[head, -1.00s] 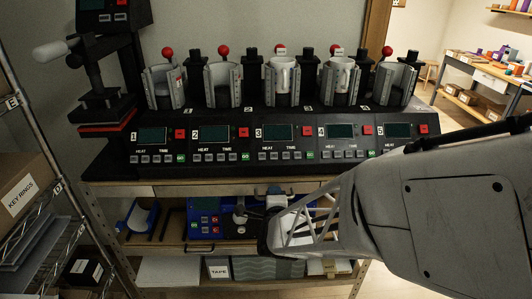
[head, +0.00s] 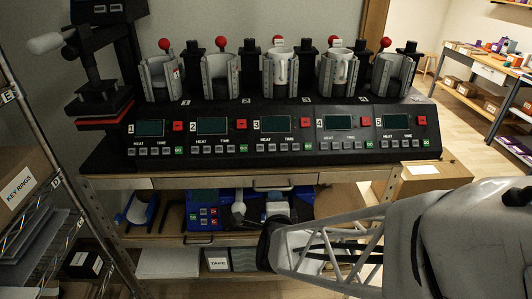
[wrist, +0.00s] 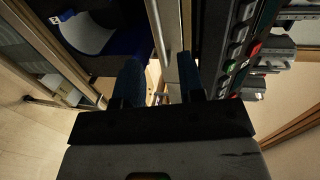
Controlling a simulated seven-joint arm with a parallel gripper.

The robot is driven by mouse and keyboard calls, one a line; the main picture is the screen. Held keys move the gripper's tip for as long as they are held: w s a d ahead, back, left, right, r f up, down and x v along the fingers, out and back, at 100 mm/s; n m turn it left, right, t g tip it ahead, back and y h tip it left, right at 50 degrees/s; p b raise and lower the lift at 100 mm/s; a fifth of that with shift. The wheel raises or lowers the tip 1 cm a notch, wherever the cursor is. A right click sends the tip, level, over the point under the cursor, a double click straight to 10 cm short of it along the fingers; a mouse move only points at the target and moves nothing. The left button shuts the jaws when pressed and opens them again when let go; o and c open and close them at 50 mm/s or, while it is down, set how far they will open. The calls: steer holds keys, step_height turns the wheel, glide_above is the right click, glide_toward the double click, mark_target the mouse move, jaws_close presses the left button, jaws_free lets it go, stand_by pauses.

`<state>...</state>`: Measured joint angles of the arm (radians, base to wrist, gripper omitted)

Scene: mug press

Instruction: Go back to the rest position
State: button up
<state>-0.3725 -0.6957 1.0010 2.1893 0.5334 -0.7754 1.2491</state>
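My gripper shows in the wrist view (wrist: 160,82) with its two dark fingers apart and nothing visible between them. In the head view my arm reaches in from the lower right. Its end is in front of the shelf below the press, and the fingers cannot be made out there. The black mug press (head: 262,135) stands on the bench with five numbered stations. White mugs sit in the third (head: 280,70) and fourth (head: 338,70) clamps. The other clamps look empty. The mugs and clamps are well above and apart from my gripper.
A blue machine (head: 203,213) sits on the shelf under the bench, close to my arm's end. A cardboard box (head: 436,177) is at the bench's right end, above my arm. A wire rack (head: 35,150) stands on the left. A separate press with a white handle (head: 46,43) is at upper left.

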steer(key=s+d+r+n+g, duration=0.6)
steer(key=s+r+n, duration=0.1)
steer(key=s+n, duration=0.2)
steer(key=s+d+r+n+g, duration=0.7)
steer(key=s+r+n, duration=0.1)
steer(key=s, duration=0.3)
steer(key=shift+r+n, duration=0.15)
steer(key=shift+n, duration=0.25)
stand_by(0.9)
